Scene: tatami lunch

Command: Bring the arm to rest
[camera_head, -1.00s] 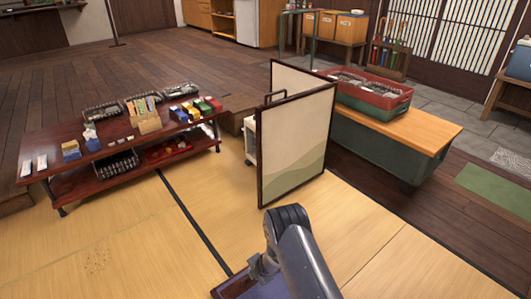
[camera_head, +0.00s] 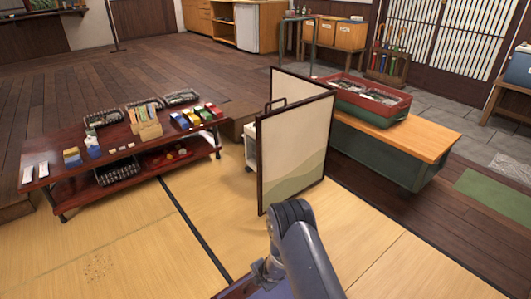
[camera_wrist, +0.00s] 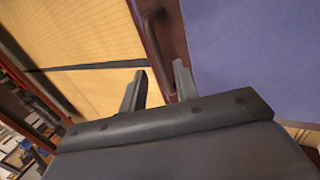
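My gripper (camera_wrist: 160,80) shows in the wrist view with its two fingers apart. A dark brown, rounded handle (camera_wrist: 164,38) lies in line with the gap between the fingers, beside a flat blue-purple surface (camera_wrist: 245,55) with a dark brown edge. I see no finger clearly pressed on the handle. In the head view, my arm rises at the bottom middle. A strip of the dark-edged purple thing (camera_head: 234,290) shows beside it, mostly cut off by the frame.
A folding screen (camera_head: 300,150) stands just beyond my arm. A low red-brown table (camera_head: 65,148) with small goods is at the left. A wooden-topped bench (camera_head: 425,137) carrying a red crate (camera_head: 362,98) is at the right.

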